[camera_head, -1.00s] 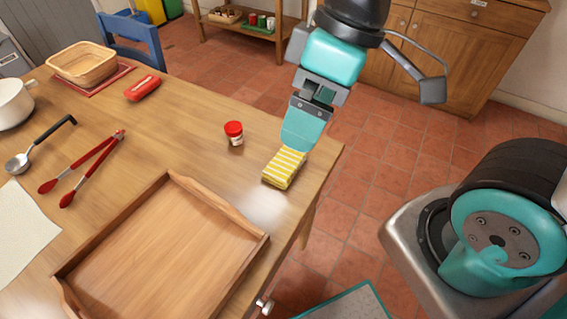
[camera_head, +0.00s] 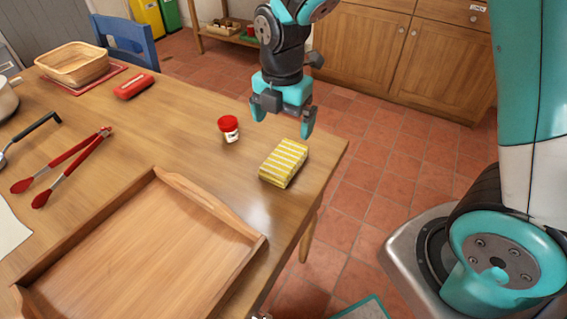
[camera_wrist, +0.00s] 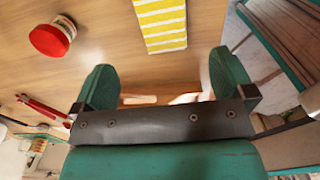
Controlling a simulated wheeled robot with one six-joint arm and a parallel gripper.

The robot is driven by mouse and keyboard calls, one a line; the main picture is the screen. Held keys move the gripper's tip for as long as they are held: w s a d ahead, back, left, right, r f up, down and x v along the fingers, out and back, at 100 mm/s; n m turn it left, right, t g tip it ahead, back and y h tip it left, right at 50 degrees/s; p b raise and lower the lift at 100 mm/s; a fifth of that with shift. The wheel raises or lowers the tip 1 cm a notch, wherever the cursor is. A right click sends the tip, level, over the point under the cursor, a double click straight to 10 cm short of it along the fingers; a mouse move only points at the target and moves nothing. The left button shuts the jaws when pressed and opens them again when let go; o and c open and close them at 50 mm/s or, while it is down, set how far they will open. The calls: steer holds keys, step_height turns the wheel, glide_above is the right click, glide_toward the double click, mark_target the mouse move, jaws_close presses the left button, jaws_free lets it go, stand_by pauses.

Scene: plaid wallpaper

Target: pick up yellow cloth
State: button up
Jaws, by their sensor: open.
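The yellow cloth (camera_head: 284,163) is a folded, white-striped block lying on the wooden table near its right edge. It also shows at the top of the wrist view (camera_wrist: 161,22), beyond the fingertips. My gripper (camera_head: 282,121) is open and empty, above the table just behind the cloth in the head view. Its two teal fingers (camera_wrist: 161,80) are spread apart in the wrist view, and the cloth lies ahead of the gap between them. Nothing is between the fingers, and the cloth is apart from them.
A red-lidded jar (camera_head: 229,129) stands left of the cloth. A wooden tray (camera_head: 197,192) lies in front. Red tongs (camera_head: 68,168), a red case (camera_head: 134,86) and a basket (camera_head: 72,63) are further left. The table's right edge is close to the cloth.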

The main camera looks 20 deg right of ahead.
mark_target(284, 157)
step_height(284, 157, down, 11)
steer(key=shift+d+f+b, duration=0.15)
steer(key=shift+f+b, duration=0.05)
steer(key=shift+b, duration=0.3)
steer(key=shift+c, duration=0.5)
steer(key=c, duration=1)
steer(key=shift+r, duration=0.1)
step_height(284, 157, up, 20)
steer(key=shift+p, duration=1.25)
